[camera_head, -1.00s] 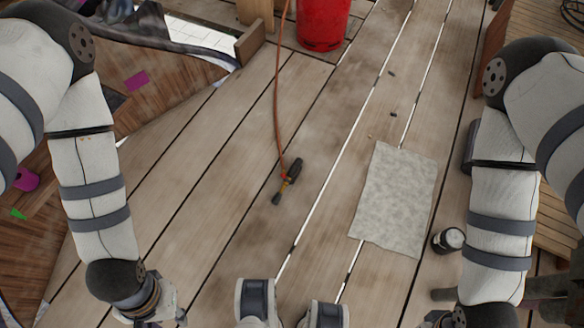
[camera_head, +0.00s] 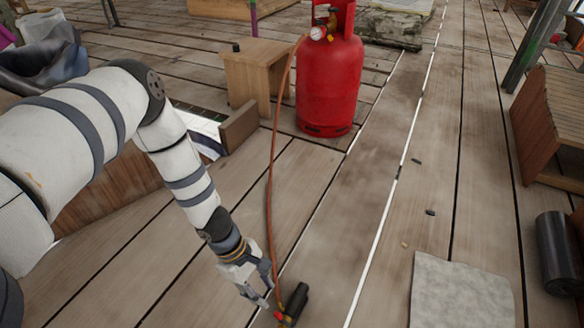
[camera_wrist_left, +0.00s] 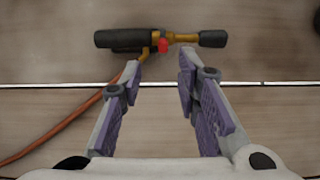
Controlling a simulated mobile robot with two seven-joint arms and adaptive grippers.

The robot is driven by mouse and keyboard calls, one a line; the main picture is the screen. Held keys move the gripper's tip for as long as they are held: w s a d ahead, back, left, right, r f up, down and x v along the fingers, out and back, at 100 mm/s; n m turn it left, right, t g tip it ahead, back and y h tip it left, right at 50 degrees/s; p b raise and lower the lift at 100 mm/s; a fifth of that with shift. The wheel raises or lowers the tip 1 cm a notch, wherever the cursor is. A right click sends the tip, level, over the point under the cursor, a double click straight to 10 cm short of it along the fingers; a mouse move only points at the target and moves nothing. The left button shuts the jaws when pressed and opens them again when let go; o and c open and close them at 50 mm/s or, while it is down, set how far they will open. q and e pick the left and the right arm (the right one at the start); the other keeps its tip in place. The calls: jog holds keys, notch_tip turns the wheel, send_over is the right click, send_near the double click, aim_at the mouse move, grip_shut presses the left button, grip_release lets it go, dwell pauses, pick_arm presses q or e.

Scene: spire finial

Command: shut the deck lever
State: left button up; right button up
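A torch lies on the plank deck, with a black handle (camera_head: 296,298) at the lower middle of the head view. In the left wrist view the handle (camera_wrist_left: 122,39), a small red lever or knob (camera_wrist_left: 163,46), a brass neck (camera_wrist_left: 183,38) and a black nozzle (camera_wrist_left: 212,39) show. My left gripper (camera_head: 262,292) is just left of the torch in the head view. In the left wrist view this gripper (camera_wrist_left: 160,80) is open and empty, its fingertips apart and short of the torch. I cannot tell which part is the deck lever. My right gripper is out of view.
An orange hose (camera_head: 270,190) runs from the torch up to a red gas cylinder (camera_head: 328,85) with a gauge. A wooden stool (camera_head: 258,75) stands left of it. A grey sheet (camera_head: 460,295) and a dark cylinder (camera_head: 557,255) lie at right. The middle planks are mostly clear.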

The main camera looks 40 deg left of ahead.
aim_at(278, 314)
pick_arm(q)
jog(key=b+x, duration=0.1)
jog(key=x, duration=0.2)
jog(key=b+x, duration=0.1)
jog(key=x, duration=0.3)
jog(key=b+x, duration=0.1)
jog(key=x, duration=0.3)
jog(key=shift+s+f, duration=0.1)
jog(key=shift+s, duration=0.15)
jog(key=shift+c, duration=0.6)
grip_shut()
